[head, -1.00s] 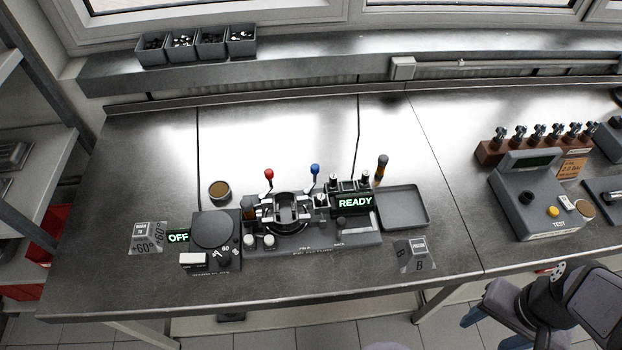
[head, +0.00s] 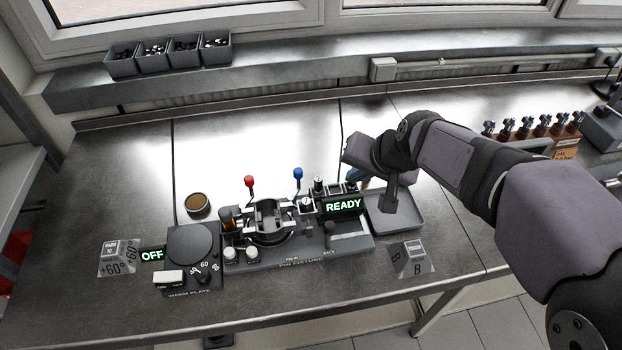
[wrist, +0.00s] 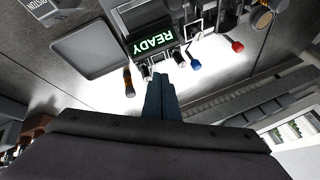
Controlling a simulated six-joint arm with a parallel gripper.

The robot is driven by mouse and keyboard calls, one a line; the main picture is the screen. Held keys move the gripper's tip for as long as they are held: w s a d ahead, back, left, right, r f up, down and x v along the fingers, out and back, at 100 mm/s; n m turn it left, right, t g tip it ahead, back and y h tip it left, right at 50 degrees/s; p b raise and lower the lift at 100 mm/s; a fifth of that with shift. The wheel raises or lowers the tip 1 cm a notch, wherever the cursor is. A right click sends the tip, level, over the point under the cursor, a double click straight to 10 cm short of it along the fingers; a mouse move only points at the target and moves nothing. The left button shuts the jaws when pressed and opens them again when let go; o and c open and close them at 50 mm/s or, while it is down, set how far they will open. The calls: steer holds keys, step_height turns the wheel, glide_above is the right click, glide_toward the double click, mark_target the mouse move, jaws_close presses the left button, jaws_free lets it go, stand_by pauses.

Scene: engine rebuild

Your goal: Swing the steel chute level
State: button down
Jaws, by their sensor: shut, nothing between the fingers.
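The pin fixture (head: 300,252) stands on the bench with a ring-shaped cradle, a red-knobbed lever (head: 249,182) and a blue-knobbed lever (head: 298,174). Its green display (head: 343,205) reads READY. I cannot pick out the steel chute for certain; small metal parts beside the display are too small to tell apart. My gripper (head: 360,178) is above the bench behind the display, its fingers partly hidden by my wrist. In the wrist view its teal fingers (wrist: 160,92) are shut together and empty, pointing toward the metal posts (wrist: 162,72) by the display.
A shallow grey tray (head: 408,222) lies right of the fixture, below my arm. An orange-handled tool (wrist: 129,83) stands close to my fingers. A warm plate (head: 192,246) with an OFF display is at left, beside a round tin (head: 197,203). The bench behind the fixture is clear.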

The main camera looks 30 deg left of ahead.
steer(key=s+a+r+y, duration=0.1)
steer(key=s+a, duration=0.1)
steer(key=a, duration=0.5)
steer(key=shift+d+p+x, duration=0.1)
steer(key=shift+p+x, duration=0.45)
steer(key=shift+x, duration=1.85)
steer(key=shift+d+p+x, duration=0.15)
steer(key=shift+p+x, duration=0.4)
steer(key=shift+x, duration=1.85)
steer(key=shift+w+f+n, duration=0.15)
steer(key=shift+n, duration=0.15)
steer(key=shift+w+a+f+n+g+b, duration=0.15)
steer(key=shift+n+g+b, duration=0.25)
steer(key=shift+b, duration=0.6)
steer(key=shift+w+a+r+n+g+b, duration=0.1)
steer(key=shift+w+a+n+g+b, duration=0.15)
steer(key=shift+n+b, duration=0.5)
steer(key=a+n+g+p, duration=0.2)
steer(key=a+n+g, duration=0.2)
steer(key=a+n, duration=0.2)
steer(key=shift+s+p, duration=0.15)
steer(key=shift+p, duration=0.2)
steer(key=shift+s+a+n, duration=0.1)
steer(key=shift+n, duration=0.15)
